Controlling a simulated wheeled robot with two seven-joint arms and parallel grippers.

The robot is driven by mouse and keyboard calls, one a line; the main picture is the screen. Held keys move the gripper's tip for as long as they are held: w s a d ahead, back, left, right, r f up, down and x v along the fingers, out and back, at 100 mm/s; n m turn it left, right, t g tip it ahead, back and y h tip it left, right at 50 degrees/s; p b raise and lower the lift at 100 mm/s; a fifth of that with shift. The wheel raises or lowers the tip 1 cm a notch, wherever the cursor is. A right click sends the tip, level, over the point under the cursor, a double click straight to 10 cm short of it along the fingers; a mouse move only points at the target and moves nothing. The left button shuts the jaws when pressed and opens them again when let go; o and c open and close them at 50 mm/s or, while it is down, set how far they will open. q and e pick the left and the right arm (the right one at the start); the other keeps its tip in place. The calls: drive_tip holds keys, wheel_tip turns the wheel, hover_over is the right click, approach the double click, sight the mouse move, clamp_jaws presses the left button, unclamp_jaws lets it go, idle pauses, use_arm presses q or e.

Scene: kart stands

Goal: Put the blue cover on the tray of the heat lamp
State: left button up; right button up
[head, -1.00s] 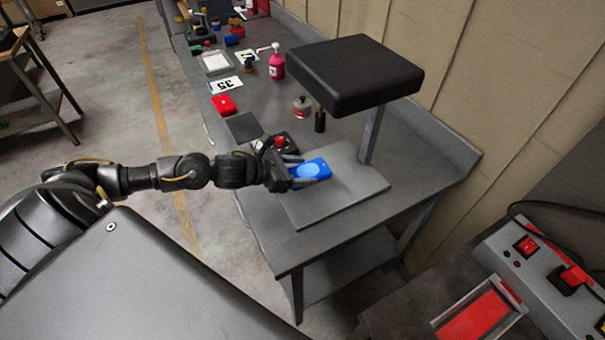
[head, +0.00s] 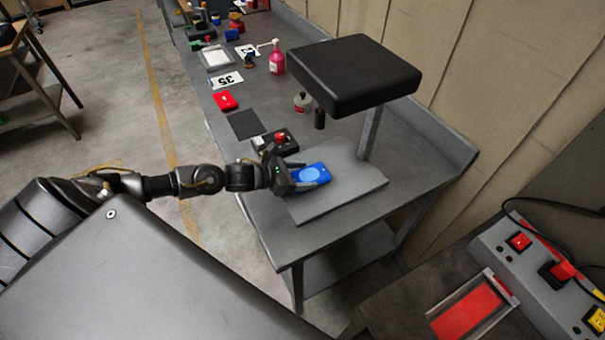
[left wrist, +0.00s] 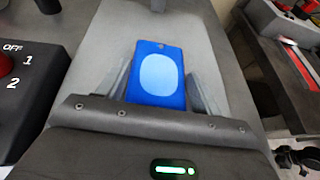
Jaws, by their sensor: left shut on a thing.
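The blue cover (head: 312,174) is a flat blue piece with a lighter blue oval. My left gripper (head: 314,178) is shut on it and holds it over the grey tray (head: 350,190) of the heat lamp. In the left wrist view the blue cover (left wrist: 158,80) lies between the two fingers, above the tray (left wrist: 205,50). I cannot tell whether the cover touches the tray. The heat lamp's black head (head: 355,75) stands over the tray's far side on a grey post (head: 370,133). My right gripper is not in view.
A switch box with a red button (head: 281,138) stands left of the tray; it fills the left of the wrist view. The tray's right part is bare.

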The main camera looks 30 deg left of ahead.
use_arm(q)
drive_tip(key=o, duration=1.4)
drive_tip(key=shift+f, duration=0.1)
drive_tip(key=shift+r, duration=0.25)
drive_tip(key=b+v, duration=0.1)
drive_tip(key=v, duration=0.4)
drive_tip(key=b+v, duration=0.2)
drive_tip(key=v, duration=0.4)
drive_tip(key=shift+s+a+f, duration=0.1)
drive_tip(key=shift+f, duration=0.15)
drive_tip(key=shift+s+a+r, duration=0.2)
drive_tip(key=shift+s+r, duration=0.1)
